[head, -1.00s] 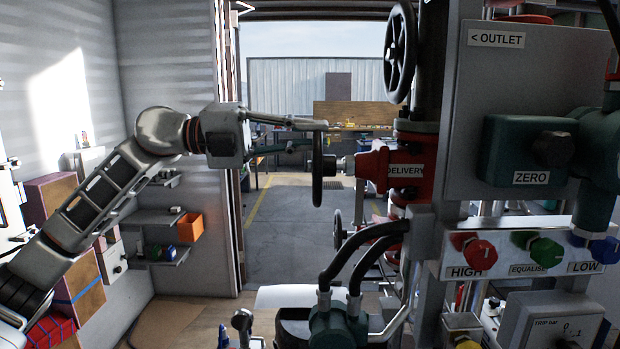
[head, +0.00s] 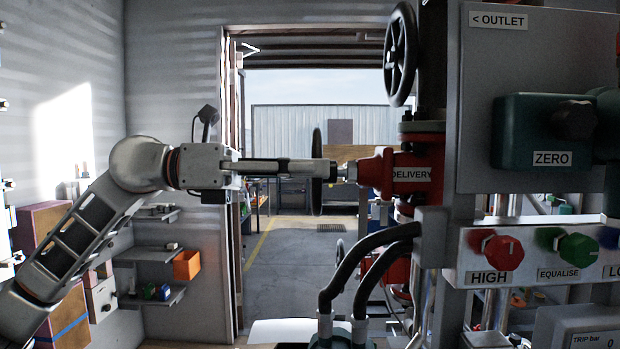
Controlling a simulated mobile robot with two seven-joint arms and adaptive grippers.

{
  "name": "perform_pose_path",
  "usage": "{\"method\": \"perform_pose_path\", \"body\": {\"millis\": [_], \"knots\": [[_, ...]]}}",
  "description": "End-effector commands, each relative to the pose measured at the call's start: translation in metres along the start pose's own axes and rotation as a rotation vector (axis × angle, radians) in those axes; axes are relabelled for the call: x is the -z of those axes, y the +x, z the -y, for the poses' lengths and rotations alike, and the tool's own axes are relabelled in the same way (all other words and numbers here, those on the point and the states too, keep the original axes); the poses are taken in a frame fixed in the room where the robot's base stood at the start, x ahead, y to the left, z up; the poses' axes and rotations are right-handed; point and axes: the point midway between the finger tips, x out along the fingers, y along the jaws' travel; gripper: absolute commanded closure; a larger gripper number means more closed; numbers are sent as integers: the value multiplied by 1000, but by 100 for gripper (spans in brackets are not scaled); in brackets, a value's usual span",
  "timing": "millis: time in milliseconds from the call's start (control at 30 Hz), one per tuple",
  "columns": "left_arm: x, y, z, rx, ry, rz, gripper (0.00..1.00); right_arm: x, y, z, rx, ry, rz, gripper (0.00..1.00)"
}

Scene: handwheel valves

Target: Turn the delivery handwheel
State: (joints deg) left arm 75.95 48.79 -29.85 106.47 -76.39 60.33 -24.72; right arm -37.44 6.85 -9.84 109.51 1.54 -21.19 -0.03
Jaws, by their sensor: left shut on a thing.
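The delivery handwheel (head: 317,198) shows edge-on, as a thin dark upright disc left of the red valve body labelled DELIVERY (head: 410,175). My left gripper (head: 322,168) reaches in from the left, level with the wheel's middle. Its fingers overlap each other in this view and are shut on the handwheel. They cross in front of the disc's middle, so the exact contact is hidden. My right gripper is not in view.
A second dark handwheel (head: 400,55) stands above the delivery valve. The grey panel (head: 480,120) and black hoses (head: 345,268) are on the right and below. Shelves (head: 150,255) line the left wall.

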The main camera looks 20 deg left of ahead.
Motion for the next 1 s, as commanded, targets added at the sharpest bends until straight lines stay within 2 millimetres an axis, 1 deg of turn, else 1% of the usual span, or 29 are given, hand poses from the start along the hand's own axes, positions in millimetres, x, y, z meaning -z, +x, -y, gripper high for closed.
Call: {"method": "perform_pose_path", "body": {"millis": [100,133,167,200,567,1000], "knots": [[0,0,0,0,-2,-2,100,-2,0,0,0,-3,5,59],[0,0,0,0,-3,-2,85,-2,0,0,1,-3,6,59],[0,0,0,0,-3,-1,77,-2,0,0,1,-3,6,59],[0,0,0,0,-3,-1,73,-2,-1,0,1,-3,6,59],[0,-2,-1,-3,-4,1,73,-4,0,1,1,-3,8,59],[1,-34,-2,-3,-5,1,73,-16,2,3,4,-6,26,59]]}}
